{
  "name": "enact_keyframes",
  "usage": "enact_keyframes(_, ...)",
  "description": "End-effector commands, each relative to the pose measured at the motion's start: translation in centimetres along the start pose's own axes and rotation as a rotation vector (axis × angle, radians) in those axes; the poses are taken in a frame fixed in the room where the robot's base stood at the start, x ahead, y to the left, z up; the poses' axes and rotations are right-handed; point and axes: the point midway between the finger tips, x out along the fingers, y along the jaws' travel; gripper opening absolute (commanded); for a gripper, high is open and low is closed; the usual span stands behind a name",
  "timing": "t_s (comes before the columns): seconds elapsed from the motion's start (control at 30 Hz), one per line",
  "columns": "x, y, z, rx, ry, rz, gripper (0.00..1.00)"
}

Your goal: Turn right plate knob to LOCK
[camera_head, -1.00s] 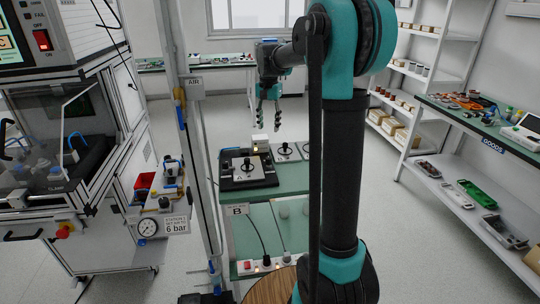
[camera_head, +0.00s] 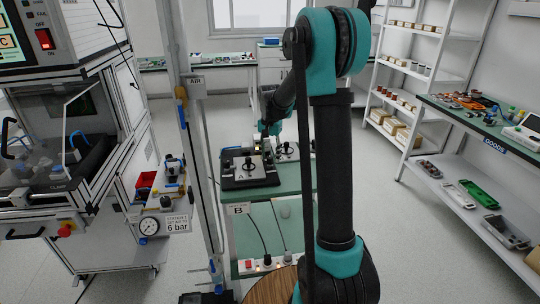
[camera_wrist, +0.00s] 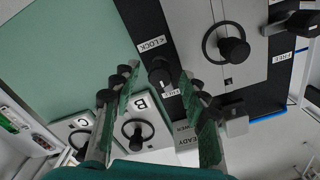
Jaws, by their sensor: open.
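The right plate knob (camera_wrist: 158,71) is a small black knob on the black fixture base (camera_wrist: 146,18) in the wrist view. A LOCK label (camera_wrist: 152,44) lies above it and a FREE label (camera_wrist: 172,92) below it. The knob's narrow part seems to lie towards FREE. My gripper (camera_wrist: 160,75) is open, with one finger on each side of the knob and no clear contact. In the head view my gripper (camera_head: 268,143) is low over the fixture's right side and hides this knob. Plate A (camera_head: 238,176) sits on the fixture.
Plate B (camera_wrist: 136,119) with its ring-handled knob lies beside the fixture. A second black knob (camera_wrist: 303,22) is on the fixture's far side. Green bench top (camera_wrist: 80,55) is clear at left.

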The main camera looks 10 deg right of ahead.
Motion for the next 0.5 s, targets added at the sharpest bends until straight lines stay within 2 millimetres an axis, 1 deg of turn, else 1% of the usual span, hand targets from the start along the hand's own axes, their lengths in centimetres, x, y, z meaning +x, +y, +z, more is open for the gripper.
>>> enact_keyframes(0.17,-0.02,0.0,0.0,0.0,0.0,0.0,0.44)
enact_keyframes(0.5,-0.04,0.0,0.0,0.0,0.0,0.0,0.02)
